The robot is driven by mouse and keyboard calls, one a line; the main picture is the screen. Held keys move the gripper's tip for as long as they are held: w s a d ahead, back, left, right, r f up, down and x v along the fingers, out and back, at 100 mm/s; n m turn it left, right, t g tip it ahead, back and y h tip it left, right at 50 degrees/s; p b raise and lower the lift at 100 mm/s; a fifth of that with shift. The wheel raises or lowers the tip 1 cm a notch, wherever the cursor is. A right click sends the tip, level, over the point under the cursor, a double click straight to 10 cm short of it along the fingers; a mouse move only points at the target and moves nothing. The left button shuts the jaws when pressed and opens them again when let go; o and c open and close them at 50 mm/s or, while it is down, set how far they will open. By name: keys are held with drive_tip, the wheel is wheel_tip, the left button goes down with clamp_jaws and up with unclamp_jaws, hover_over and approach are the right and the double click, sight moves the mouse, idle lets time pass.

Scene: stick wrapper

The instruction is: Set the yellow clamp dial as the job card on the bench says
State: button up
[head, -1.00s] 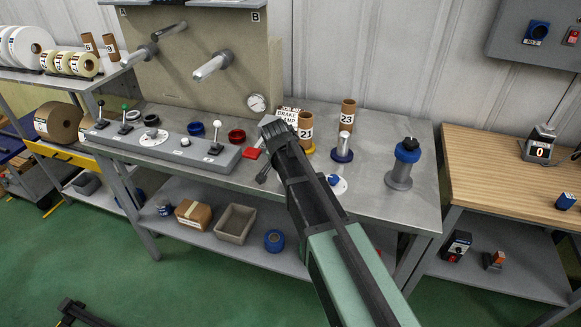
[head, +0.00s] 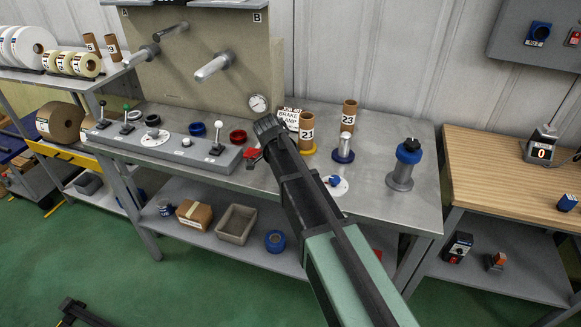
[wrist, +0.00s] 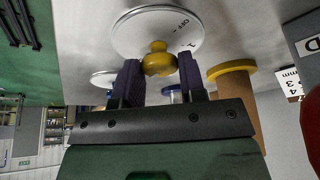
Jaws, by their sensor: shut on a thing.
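The yellow clamp dial (wrist: 158,62) shows in the wrist view as a yellow knob on a round white plate (wrist: 130,32) marked "OFF". My gripper (wrist: 160,78) has its two dark fingers on either side of the knob, shut on it. In the head view my arm hides the dial and the fingertips. The job card (head: 290,117) stands on the bench behind my arm. Its words "BRAKE" and "CLAMP" show in part, and its lower part is hidden.
Cardboard tubes marked 21 (head: 306,130) and 23 (head: 348,116) stand close to the right of my arm. A blue dial (head: 335,181) sits on a white plate beside the arm. A grey panel (head: 190,153) with levers and rings is at left.

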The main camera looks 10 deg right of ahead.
drive_tip(key=o, duration=0.9)
drive_tip(key=p+v, duration=1)
drive_tip(key=shift+a+r, duration=0.2)
drive_tip(key=shift+r, duration=0.1)
